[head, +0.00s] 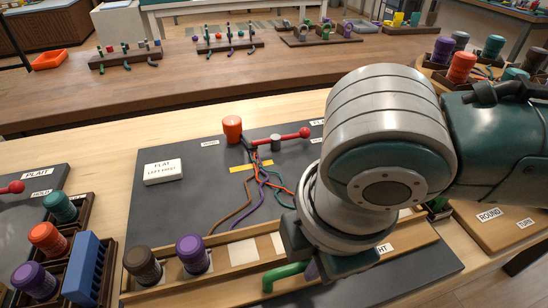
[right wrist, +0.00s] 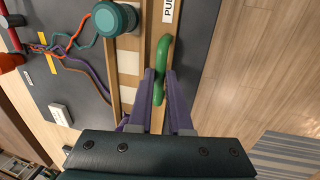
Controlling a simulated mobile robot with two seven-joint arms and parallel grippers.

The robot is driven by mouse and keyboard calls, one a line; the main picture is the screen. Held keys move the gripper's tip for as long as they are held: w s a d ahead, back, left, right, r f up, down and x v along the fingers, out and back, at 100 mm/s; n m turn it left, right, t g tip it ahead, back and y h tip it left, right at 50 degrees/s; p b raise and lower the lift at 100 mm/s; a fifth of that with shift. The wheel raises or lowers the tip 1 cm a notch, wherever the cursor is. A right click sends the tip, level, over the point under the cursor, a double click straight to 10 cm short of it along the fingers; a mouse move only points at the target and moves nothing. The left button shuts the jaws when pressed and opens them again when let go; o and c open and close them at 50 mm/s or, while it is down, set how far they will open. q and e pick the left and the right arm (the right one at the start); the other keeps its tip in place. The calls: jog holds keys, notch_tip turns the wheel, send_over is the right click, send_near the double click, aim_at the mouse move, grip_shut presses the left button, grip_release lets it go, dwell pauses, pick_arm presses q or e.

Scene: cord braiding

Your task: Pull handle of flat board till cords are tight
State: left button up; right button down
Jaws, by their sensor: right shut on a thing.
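The flat board (head: 160,210) is a dark slab with a white "FLAT" block (head: 163,171) on it. Brown, purple, orange and teal cords (head: 262,185) fan out from near a red lever (head: 290,137) and lie in loose curves. My arm hides the board's right part. My left gripper is out of view.
Brown (head: 142,265) and purple (head: 193,253) bobbins stand on the rail, and a teal bobbin (right wrist: 115,18) shows in the right wrist view. An orange knob (head: 232,128) stands at the board's back. A bobbin rack (head: 88,280) is left. Wooden floor is clear beyond the board's near edge.

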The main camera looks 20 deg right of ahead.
dwell(0.4)
dwell(0.3)
jog(key=s+p, duration=0.4)
jog(key=shift+s+d+r, duration=0.1)
jog(key=shift+s+r, duration=0.05)
jog(key=shift+s, duration=0.25)
jog(key=c, duration=0.9)
grip_release()
jog(key=shift+s+f, duration=0.15)
jog(key=shift+f, duration=0.05)
jog(key=shift+o, duration=0.3)
